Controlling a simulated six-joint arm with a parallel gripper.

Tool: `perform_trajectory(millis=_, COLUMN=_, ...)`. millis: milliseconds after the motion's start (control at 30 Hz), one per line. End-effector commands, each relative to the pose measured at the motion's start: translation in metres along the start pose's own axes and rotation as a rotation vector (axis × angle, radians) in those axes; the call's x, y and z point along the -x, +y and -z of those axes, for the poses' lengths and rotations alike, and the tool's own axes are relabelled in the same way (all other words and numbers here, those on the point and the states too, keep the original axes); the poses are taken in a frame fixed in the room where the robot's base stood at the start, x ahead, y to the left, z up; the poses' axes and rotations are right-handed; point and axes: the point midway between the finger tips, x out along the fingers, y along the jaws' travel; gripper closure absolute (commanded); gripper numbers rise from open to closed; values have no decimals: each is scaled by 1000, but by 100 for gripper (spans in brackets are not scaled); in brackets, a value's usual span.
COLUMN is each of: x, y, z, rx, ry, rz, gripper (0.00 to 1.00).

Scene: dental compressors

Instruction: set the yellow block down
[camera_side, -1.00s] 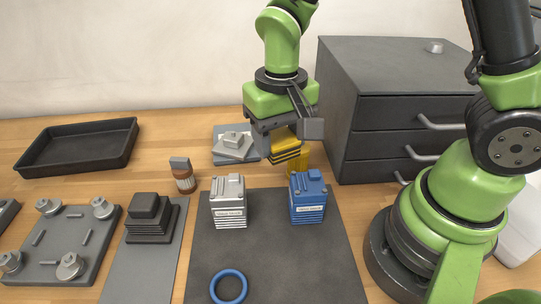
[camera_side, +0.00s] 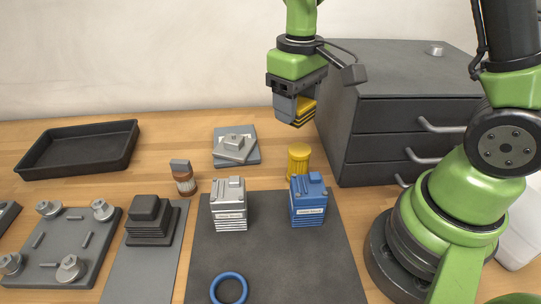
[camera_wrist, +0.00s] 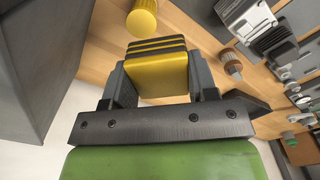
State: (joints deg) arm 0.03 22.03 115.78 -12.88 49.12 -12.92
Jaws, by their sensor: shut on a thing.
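The yellow block (camera_side: 305,111), with dark stripes, is held between the fingers of my gripper (camera_side: 294,108). In the side view it hangs in the air above the table, left of the drawer cabinet and partly hidden by a grey finger. In the wrist view the yellow block (camera_wrist: 158,72) fills the space between the two grey fingers of my gripper (camera_wrist: 160,82), its striped end pointing away. A gap shows between the block and the table.
A yellow cylinder (camera_side: 299,160) stands below the gripper, behind the blue compressor block (camera_side: 308,201). The silver block (camera_side: 228,204) stands on the dark mat (camera_side: 270,258). Stacked grey plates (camera_side: 236,147) lie behind. The drawer cabinet (camera_side: 400,83) is close at right. The black tray (camera_side: 80,150) is empty.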

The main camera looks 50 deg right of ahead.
Motion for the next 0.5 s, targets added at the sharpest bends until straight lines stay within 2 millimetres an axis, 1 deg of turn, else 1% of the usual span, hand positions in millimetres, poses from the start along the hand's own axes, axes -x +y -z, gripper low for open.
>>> perform_trajectory(millis=167, x=0, y=0, z=0, rx=1, ry=0, rz=0, gripper=75)
perform_trajectory(millis=267, x=-3, y=-6, z=-1, rx=54, ry=-1, rz=0, gripper=75)
perform_trajectory(millis=367, x=-11, y=-25, z=-4, rx=222, ry=-4, rz=0, gripper=75)
perform_trajectory(millis=467, x=-24, y=-53, z=-12, rx=500, ry=-7, rz=0, gripper=75)
perform_trajectory(millis=500, x=-30, y=-65, z=-17, rx=627, ry=-9, rz=0, gripper=75)
